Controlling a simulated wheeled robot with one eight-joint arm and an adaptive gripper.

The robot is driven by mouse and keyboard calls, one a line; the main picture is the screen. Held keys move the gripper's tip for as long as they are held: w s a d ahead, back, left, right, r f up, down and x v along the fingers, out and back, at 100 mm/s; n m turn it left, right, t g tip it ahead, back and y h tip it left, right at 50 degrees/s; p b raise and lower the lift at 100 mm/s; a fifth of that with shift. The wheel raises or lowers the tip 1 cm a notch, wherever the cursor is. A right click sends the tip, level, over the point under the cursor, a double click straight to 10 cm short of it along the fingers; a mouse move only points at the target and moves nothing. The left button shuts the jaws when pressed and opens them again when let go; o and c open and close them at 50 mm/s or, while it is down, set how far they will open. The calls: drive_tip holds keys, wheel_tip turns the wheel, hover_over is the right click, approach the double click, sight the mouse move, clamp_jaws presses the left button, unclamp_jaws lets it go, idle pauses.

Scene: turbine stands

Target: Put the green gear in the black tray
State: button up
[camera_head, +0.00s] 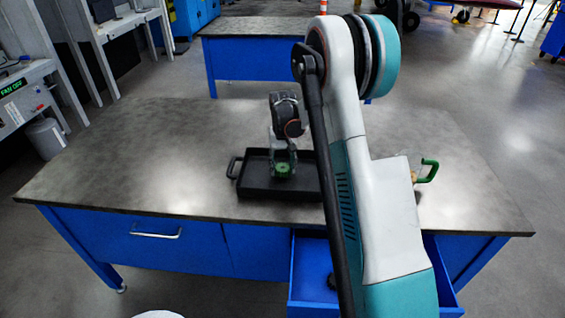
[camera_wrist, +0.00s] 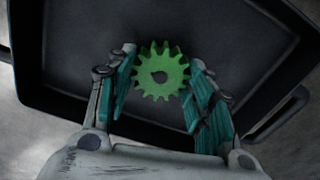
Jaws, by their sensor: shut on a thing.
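The green gear (camera_wrist: 158,72) is between the two teal-padded fingers of my gripper (camera_wrist: 160,85), which is shut on it. The gear also shows in the head view (camera_head: 283,169), over the black tray. The black tray (camera_head: 246,186) lies on the workbench and has raised walls and a side handle. In the wrist view the tray's dark floor (camera_wrist: 90,25) spreads behind the gear. I cannot tell whether the gear touches the tray floor. In the head view my gripper (camera_head: 284,165) points down inside the tray's outline, and my arm hides the tray's right part.
The workbench (camera_head: 130,150) has a dark top, with free room left of the tray. A green-handled object (camera_head: 428,171) stands right of my arm, partly hidden.

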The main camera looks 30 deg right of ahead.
sight(283, 167)
drive_tip(key=shift+f, duration=0.6)
drive_tip(key=shift+f+b, duration=0.25)
drive_tip(key=shift+b, duration=0.2)
drive_tip(key=o, duration=1.6)
drive_tip(key=shift+o, duration=0.8)
drive_tip(key=shift+r, duration=0.1)
drive_tip(key=shift+r+p, duration=1.8)
drive_tip(key=shift+r, duration=1.6)
